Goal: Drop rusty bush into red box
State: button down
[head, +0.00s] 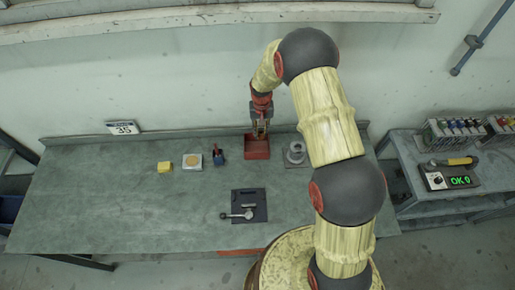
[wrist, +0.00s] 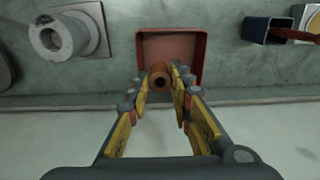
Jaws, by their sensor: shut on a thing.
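The rusty bush (wrist: 160,77) is a small brown-orange ring with a dark bore. In the wrist view it sits between the fingertips of my gripper (wrist: 162,88), which is shut on it. The red box (wrist: 185,46) is an open tray on the bench; in the wrist view it lies behind the bush. In the head view the red box (head: 257,150) is at the back of the bench, and my gripper (head: 260,132) is above it, pointing down. The bush is too small to make out clearly in the head view. I cannot tell its exact height over the box.
A grey ring-shaped part (head: 296,152) stands right of the box. Left of it are a dark blue holder (head: 219,154), a pale plate with a tan disc (head: 192,161) and a yellow block (head: 164,167). The bench's left side is clear.

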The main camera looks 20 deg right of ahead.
aim_at(261, 137)
jog(key=shift+f+b, duration=0.7)
jog(key=shift+f, duration=1.5)
jog(key=shift+a, duration=0.1)
jog(key=c, duration=1.5)
grip_release()
notch_tip(261, 137, up, 12)
jog(key=shift+r, duration=0.1)
jog(key=shift+s, duration=0.15)
